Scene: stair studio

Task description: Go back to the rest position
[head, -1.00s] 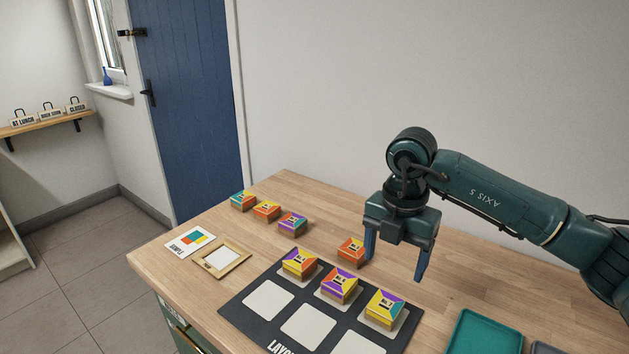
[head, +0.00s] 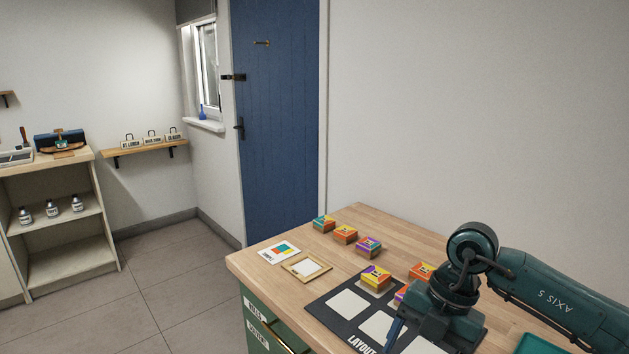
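My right gripper (head: 430,332) is over the black layout mat (head: 321,309) at the lower right of the head view. One finger shows at the outer left end of its body, spread as when open; the other is hidden. I see nothing held in it. An orange box (head: 420,271) stands on the table behind the mat, partly hidden by my arm. My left gripper is out of view.
Several small boxes (head: 346,234) stand in a row at the back of the wooden table (head: 388,219). A sample card (head: 279,252) and a wooden frame (head: 307,267) lie at its left. A teal tray (head: 540,344) shows at the lower right. Floor at the left is clear.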

